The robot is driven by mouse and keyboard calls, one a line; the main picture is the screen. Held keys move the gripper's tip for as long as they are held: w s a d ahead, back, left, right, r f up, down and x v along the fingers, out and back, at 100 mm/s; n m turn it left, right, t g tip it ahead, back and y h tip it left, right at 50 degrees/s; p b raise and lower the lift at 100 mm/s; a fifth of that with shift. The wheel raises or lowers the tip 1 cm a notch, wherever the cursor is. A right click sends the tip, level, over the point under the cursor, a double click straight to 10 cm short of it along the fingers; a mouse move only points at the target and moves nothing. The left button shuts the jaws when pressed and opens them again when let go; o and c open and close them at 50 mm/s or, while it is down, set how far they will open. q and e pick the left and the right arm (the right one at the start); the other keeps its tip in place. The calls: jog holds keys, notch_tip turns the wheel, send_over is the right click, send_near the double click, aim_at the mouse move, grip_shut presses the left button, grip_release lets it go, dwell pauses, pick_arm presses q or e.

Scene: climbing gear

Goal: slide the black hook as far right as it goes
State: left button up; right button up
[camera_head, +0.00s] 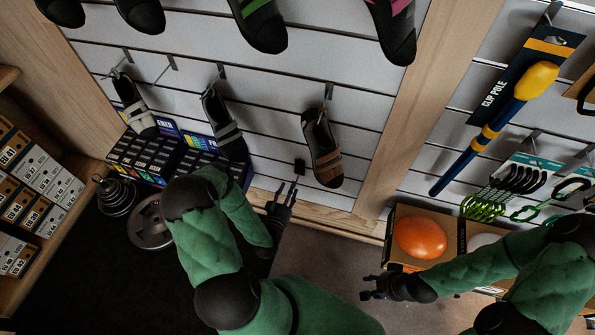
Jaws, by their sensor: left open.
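My right gripper (364,287) is at the lower middle, over the floor and well away from the hook. It is small and dark, and its jaw opening is unclear.
A wooden post (420,95) stands further right. A box with an orange dome (420,237) is near my right gripper. Dark boxes (165,155) stand at the left.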

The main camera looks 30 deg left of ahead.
aim_at(297, 171)
pick_arm(q)
jog(key=w, duration=0.3)
jog(key=w+a+b, duration=0.1)
jog(key=w, duration=0.2)
jog(key=w+b, duration=0.1)
jog(key=w, duration=0.2)
jog(key=shift+a, duration=0.35)
grip_shut()
